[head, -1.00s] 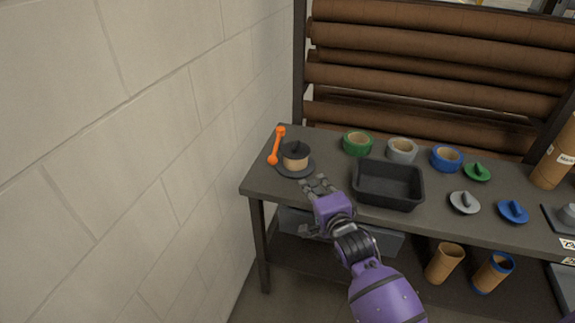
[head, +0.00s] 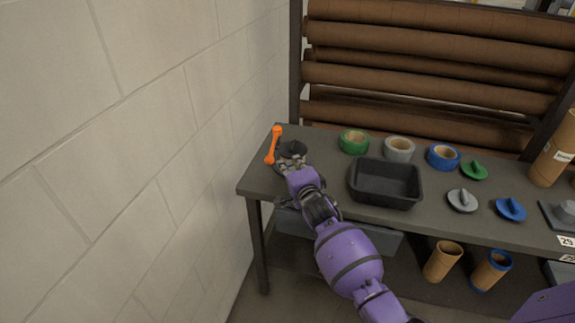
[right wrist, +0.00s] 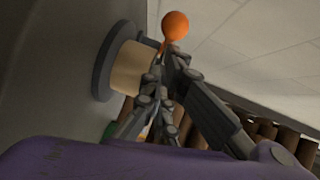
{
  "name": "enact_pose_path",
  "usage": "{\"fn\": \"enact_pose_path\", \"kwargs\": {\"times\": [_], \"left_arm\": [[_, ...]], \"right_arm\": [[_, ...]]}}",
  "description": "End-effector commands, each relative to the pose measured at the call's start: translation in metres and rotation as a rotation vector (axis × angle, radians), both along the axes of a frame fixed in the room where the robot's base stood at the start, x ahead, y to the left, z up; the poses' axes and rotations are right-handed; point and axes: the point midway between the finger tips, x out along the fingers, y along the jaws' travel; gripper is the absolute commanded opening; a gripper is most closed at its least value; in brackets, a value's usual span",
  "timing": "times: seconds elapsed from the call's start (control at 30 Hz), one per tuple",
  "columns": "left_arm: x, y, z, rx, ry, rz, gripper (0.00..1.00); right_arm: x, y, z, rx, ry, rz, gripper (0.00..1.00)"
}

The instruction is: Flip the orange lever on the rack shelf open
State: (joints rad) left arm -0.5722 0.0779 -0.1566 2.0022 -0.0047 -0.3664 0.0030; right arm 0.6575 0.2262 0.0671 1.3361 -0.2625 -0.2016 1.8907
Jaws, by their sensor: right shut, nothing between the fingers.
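The orange lever (head: 272,146) stands at the left end of the dark shelf top, close to the wall, tilted with its upper end to the right. Beside it is a round dark holder with a tan roll (right wrist: 130,68), mostly hidden behind my gripper in the head view; its black top (head: 293,147) shows. My right gripper (head: 291,162) is shut and empty, just in front of the holder and right of the lever. In the right wrist view the gripper's fingertips (right wrist: 172,58) overlap the lever below its orange ball end (right wrist: 175,26); contact cannot be told. My left gripper is not in view.
A black bin (head: 386,183) stands right of my right arm. Green (head: 353,141), grey (head: 399,149) and blue (head: 445,157) tape rolls lie behind it, with several coloured lids to the right. The pale wall (head: 130,170) bounds the left side.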

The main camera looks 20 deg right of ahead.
Motion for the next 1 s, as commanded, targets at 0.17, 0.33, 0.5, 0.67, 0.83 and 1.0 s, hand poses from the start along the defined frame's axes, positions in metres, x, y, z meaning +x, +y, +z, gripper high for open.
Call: {"fn": "enact_pose_path", "kwargs": {"times": [0.17,0.33,0.5,0.67,0.83,1.0], "left_arm": [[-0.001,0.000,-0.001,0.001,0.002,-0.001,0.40],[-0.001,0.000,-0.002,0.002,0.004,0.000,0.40],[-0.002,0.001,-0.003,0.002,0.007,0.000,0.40],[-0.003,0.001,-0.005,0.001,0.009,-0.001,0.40],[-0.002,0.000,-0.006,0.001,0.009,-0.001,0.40],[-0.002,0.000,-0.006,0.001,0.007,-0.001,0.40]], "right_arm": [[0.006,0.006,-0.002,-0.001,0.001,0.000,0.00],[0.006,0.006,-0.002,0.000,0.001,0.000,0.00],[0.006,0.007,-0.002,0.000,0.001,0.000,0.00],[0.007,0.012,-0.002,0.003,0.000,0.000,0.00],[0.008,0.018,-0.002,0.001,0.000,0.000,0.00],[0.009,0.024,-0.002,0.001,0.000,0.000,0.00]]}}
